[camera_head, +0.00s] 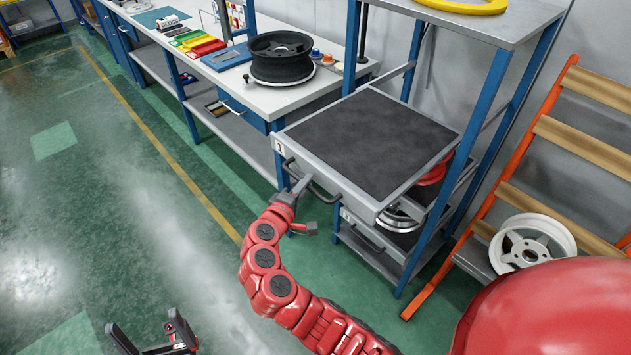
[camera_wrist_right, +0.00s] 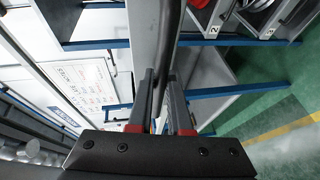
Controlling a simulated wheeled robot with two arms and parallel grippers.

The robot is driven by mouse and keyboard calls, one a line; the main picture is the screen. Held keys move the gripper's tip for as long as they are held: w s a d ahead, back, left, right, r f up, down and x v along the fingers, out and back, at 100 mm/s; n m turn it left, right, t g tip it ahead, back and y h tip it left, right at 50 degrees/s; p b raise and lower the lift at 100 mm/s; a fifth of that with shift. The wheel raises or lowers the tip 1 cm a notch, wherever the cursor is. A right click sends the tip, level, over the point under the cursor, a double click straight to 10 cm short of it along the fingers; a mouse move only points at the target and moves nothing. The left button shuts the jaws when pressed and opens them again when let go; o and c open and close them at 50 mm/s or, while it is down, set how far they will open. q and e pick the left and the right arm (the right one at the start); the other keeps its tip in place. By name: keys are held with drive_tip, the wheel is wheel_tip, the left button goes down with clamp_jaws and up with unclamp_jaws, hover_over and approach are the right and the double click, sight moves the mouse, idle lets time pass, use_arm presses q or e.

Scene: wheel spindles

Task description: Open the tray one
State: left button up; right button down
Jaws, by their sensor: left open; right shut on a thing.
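Tray one (camera_head: 365,135) is a grey drawer with a dark mat and a "1" label, in the blue rack. It juts out from the rack past the drawer below, with its mat largely uncovered and nothing on it. Its dark front handle (camera_head: 312,182) is held by my right gripper (camera_head: 296,188), shut on it. In the right wrist view the fingers (camera_wrist_right: 161,105) close around the dark handle bar (camera_wrist_right: 170,45). My left gripper (camera_head: 150,335) is open and empty at the bottom, over the floor, far from the tray.
A workbench (camera_head: 265,95) with a black wheel rim (camera_head: 281,57) stands left of the tray. Lower drawers (camera_head: 375,245) sit beneath it. An orange rack (camera_head: 530,150) with a white wheel (camera_head: 530,241) stands at right. The green floor (camera_head: 100,200) in front is clear.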

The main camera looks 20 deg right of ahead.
drive_tip(key=shift+a, duration=0.35)
drive_tip(key=c, duration=0.8)
unclamp_jaws()
drive_tip(key=shift+w+f, duration=0.1)
drive_tip(key=shift+w, duration=0.05)
drive_tip(key=shift+c, duration=0.2)
